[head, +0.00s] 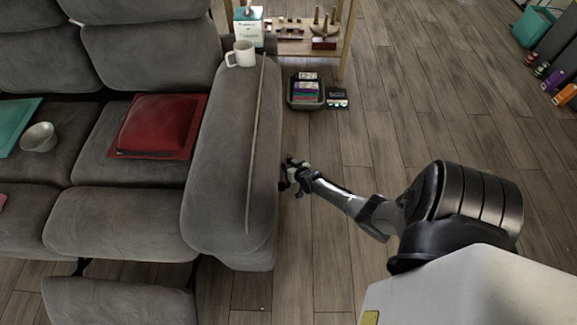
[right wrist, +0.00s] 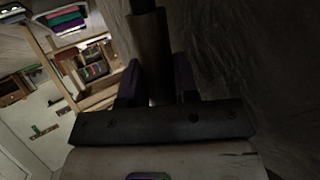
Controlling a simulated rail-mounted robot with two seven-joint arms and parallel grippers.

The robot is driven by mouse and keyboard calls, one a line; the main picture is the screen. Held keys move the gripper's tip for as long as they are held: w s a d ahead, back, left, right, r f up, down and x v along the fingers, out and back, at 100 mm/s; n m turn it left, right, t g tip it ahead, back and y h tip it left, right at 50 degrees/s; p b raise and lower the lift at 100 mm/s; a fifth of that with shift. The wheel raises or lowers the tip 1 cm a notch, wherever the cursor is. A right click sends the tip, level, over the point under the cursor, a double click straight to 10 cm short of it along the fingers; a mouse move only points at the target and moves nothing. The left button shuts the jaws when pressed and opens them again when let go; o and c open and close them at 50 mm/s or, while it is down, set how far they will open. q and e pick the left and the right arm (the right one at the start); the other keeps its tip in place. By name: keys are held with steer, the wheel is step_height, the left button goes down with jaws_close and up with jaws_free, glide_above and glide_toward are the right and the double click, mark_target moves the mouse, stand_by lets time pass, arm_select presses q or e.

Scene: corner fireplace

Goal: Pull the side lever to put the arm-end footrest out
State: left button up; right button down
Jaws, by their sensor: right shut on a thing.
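The grey sofa's armrest (head: 228,150) runs down the middle of the head view. My right gripper (head: 290,180) is at the outer side of this armrest. In the right wrist view, the side lever (right wrist: 150,58) is a dark brown rod between the two fingers of my right gripper (right wrist: 157,85), which is shut on it. The lever is hidden in the head view. The arm-end footrest (head: 118,302) is a grey padded panel in front of the arm-end seat (head: 120,225), with floor and dark brackets showing between them. My left gripper is out of view.
A white mug (head: 241,54) and a thin stick (head: 256,130) lie on the armrest. A red cushion (head: 158,125) and a metal bowl (head: 39,137) are on the seats. A black tray (head: 305,92) is on the floor beyond my gripper. Floor to the right is mostly clear.

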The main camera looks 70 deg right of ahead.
steer(key=c, duration=0.9)
jaws_free()
steer(key=shift+a+f, duration=0.1)
steer(key=shift+o, duration=0.2)
steer(key=shift+s+a+r+p, duration=0.15)
steer(key=shift+s+r+p, duration=0.15)
steer(key=shift+r+p, duration=0.2)
steer(key=p+v, duration=0.7)
steer(key=v, duration=0.6)
steer(key=shift+s+f, duration=0.2)
steer(key=shift+f, duration=0.1)
steer(key=shift+w, duration=0.1)
